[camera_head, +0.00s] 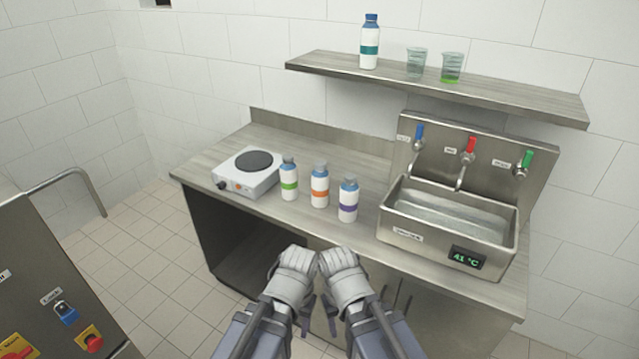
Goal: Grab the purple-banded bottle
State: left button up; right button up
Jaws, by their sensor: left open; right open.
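The purple-banded bottle (348,201) stands upright on the counter, white with a blue cap. It is the rightmost of three bottles in a row, left of the sink. My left gripper (296,258) and my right gripper (338,256) are side by side in front of the counter's front edge, nearer to me than the bottles. Both are open and hold nothing that I can see; their fingertips are hard to make out. Neither touches the bottle.
An orange-banded bottle (320,186) stands close to its left, then a green-banded bottle (288,180) and a hot plate (246,174). A metal sink (407,236) with three taps is on the right. A shelf (500,98) above holds a teal-banded bottle (369,42) and two cups.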

aim_at(349, 194)
jog(key=i+j+z, duration=0.15)
jog(key=z, duration=0.3)
jog(key=i+j+z, duration=0.25)
jog(key=z, duration=0.25)
